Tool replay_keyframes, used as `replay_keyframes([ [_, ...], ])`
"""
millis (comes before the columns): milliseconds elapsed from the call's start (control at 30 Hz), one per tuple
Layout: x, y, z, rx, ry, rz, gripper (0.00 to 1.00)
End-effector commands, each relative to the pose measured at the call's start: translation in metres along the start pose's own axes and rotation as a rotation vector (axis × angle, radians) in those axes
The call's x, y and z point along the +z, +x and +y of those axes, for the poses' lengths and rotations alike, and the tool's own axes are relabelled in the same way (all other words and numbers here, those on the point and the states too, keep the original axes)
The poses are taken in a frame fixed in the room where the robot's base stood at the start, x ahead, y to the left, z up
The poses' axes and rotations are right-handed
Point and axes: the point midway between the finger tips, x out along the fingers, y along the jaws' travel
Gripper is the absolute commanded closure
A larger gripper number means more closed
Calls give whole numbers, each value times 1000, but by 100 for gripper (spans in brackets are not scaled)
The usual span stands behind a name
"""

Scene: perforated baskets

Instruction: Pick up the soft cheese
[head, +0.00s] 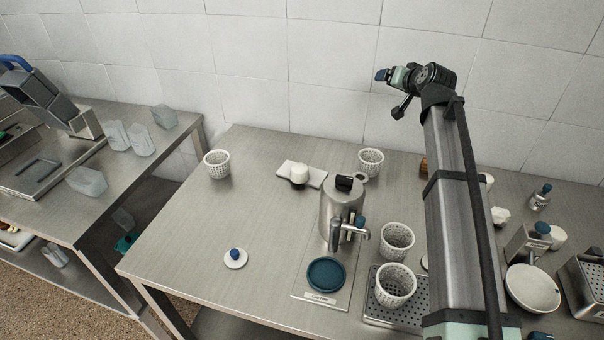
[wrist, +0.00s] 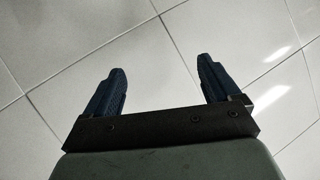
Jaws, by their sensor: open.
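A small white round block (head: 300,172), which looks like the soft cheese, sits at the white flat board (head: 316,178) near the back middle of the steel table. I cannot be sure of its identity at this size. A white lump (head: 500,215) also lies right of my arm. My gripper (head: 383,75) is raised high in front of the tiled wall, above and to the right of the white block, far from it. In the wrist view its two blue fingers (wrist: 158,72) are apart with nothing between them, and only wall tiles show beyond.
White perforated baskets (head: 217,164) (head: 371,162) (head: 397,242) (head: 396,286) stand on the table. A steel pot-like machine (head: 341,205) stands right of the block, with a blue disc (head: 326,274) in front. A white disc with a blue knob (head: 235,259) lies at front left. The table's left middle is clear.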

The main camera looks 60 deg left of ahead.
Motion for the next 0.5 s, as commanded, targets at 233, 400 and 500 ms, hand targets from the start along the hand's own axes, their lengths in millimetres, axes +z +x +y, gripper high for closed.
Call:
replay_keyframes([
  [233, 90, 32, -110, -9, -205, -402, 10],
  [400, 150, 24, -158, 26, -346, -688, 10],
  [500, 175, 13, -179, 52, -410, -826, 10],
])
